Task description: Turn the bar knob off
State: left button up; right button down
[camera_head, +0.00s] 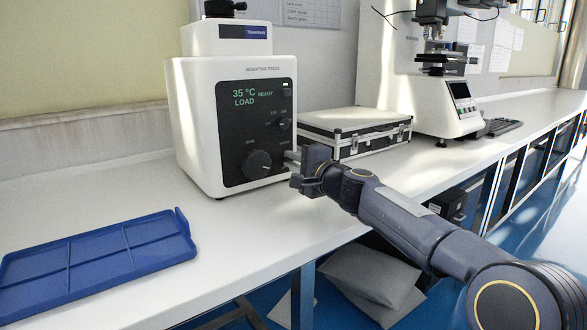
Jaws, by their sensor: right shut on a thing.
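A white mounting press (187,139) stands on the bench, its black front panel showing "35 °C READY LOAD" in green. A round dark knob (257,164) sits low on that panel; its exact pointer angle is too small to read. My right gripper (287,161) reaches in from the right with its fingertips at the right side of the knob. It is shut on the knob, though the contact is small and partly hidden by the gripper's own body. My left gripper is not in view.
A blue divided tray (126,234) lies at the front left of the white bench (250,225). A silver-edged case (354,126) lies behind my right gripper, and a white tester (400,90) with a screen stands farther back.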

jog(key=shift+n, duration=0.6)
jog(key=c, duration=1.4)
grip_release()
jog(key=shift+c, duration=0.2)
jog(key=shift+b, duration=0.35)
jog(key=shift+s+d+f, duration=0.1)
jog(key=shift+s+d, duration=0.2)
jog(key=shift+s, duration=0.05)
jog(key=b+v, duration=0.2)
jog(key=v, duration=0.4)
jog(key=shift+s+d, duration=0.2)
jog(key=shift+s, duration=0.15)
